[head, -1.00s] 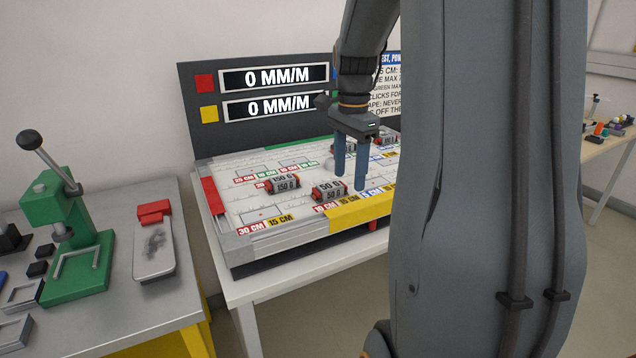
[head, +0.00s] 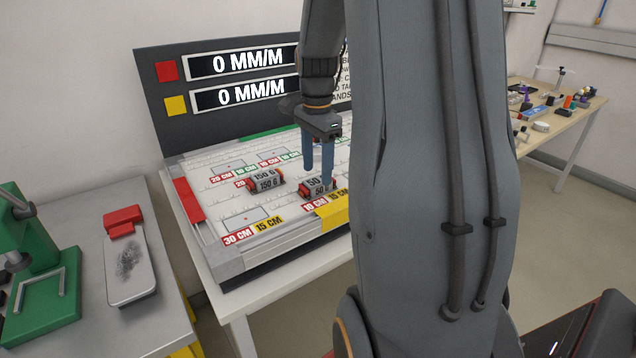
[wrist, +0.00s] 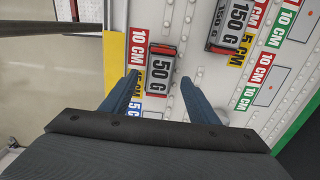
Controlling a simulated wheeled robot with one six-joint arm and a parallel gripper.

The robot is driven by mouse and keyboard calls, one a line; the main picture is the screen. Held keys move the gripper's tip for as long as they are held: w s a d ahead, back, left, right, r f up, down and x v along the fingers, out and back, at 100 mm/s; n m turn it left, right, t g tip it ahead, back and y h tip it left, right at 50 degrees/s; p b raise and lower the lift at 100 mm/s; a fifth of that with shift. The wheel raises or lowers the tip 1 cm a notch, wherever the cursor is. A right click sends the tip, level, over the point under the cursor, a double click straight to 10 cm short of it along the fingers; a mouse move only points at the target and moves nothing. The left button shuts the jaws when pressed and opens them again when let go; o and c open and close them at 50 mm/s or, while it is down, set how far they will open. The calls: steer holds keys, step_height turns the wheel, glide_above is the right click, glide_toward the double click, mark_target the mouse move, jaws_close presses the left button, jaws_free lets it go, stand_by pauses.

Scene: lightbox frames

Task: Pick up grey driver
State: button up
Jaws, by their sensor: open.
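I cannot make out a grey driver for certain in either view. Small tools on the far right table (head: 568,128) are too small to tell apart. My gripper (head: 317,176) is open and empty over the white test board (head: 215,199). Its blue fingers point down at the grey block marked 50 G (head: 317,189), which has red ends. In the wrist view the 50 G block (wrist: 162,75) shows between the open fingertips, apparently below them, with nothing gripped.
A block marked 150 G (head: 266,183) lies left of the 50 G block. A dark display panel (head: 160,105) stands behind the board. A green lever press (head: 45,270) and a red-ended metal plate (head: 128,270) are on the left bench. Open floor shows at right.

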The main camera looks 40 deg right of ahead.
mark_target(318, 185)
steer(key=shift+s+f, duration=0.1)
steer(key=shift+f, duration=1.3)
steer(key=shift+c, duration=0.5)
